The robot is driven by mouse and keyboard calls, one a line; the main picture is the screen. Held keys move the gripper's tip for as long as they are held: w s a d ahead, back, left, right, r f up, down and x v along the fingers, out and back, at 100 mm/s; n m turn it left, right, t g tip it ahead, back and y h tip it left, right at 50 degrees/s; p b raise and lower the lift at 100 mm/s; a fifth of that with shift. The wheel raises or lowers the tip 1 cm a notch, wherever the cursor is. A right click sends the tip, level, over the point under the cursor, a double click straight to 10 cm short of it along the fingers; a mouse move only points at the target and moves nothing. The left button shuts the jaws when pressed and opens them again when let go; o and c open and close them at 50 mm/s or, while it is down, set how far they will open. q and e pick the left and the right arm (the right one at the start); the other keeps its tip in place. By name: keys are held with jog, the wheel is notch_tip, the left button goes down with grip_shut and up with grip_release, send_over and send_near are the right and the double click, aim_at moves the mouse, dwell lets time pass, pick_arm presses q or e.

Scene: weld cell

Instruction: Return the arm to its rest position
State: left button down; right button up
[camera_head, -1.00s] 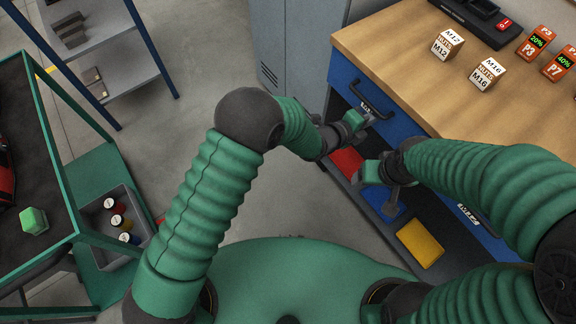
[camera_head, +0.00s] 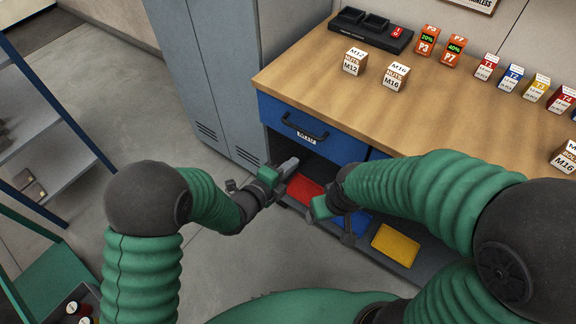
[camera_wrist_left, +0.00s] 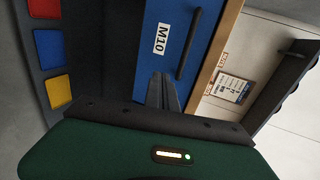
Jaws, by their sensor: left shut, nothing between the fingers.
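My left arm comes in from the left of the head view, and its gripper (camera_head: 289,166) is in front of the workbench, near the dark opening under the blue drawer (camera_head: 308,130). The gripper is shut and empty. In the left wrist view its closed fingers (camera_wrist_left: 162,92) point toward the blue drawer front labelled M10 (camera_wrist_left: 168,45); I cannot tell how far off they are. My right arm comes in from the right, bent in front of the bench, with its gripper (camera_head: 335,222) close to the left one. Its fingers are too dark and small to read.
Nut boxes (camera_head: 354,62) and other small boxes stand on the wooden bench top (camera_head: 330,85). A grey locker (camera_head: 210,70) stands left of the bench.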

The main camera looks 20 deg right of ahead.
pick_arm(q)
jog(key=a+r+n+y+p, duration=0.4)
jog(key=a+n, duration=0.4)
jog(key=a, duration=0.4)
jog(key=a+r+n+y+p, duration=0.4)
jog(key=a+n, duration=0.3)
jog(key=a, duration=0.5)
jog(key=s+a+r+n+g+y+p, duration=0.1)
jog(key=s+a+n+g, duration=0.2)
jog(key=s+a+n, duration=0.3)
jog(key=s+a+r+n+g+y+p, duration=0.2)
jog(key=s+a+n, duration=0.4)
jog(key=s, duration=0.4)
jog(key=shift+s+r+n+g, duration=0.2)
jog(key=shift+r+n+g, duration=0.1)
jog(key=shift+n+g, duration=0.35)
pick_arm(e)
notch_tip(320, 180, up, 11)
jog(key=a, duration=0.1)
jog(key=shift+a+r, duration=0.15)
jog(key=shift+r, duration=0.05)
pick_arm(q)
jog(key=shift+d, duration=0.2)
pick_arm(e)
jog(key=shift+d, duration=0.2)
pick_arm(q)
jog(key=shift+a, duration=0.1)
pick_arm(e)
jog(key=shift+a, duration=0.15)
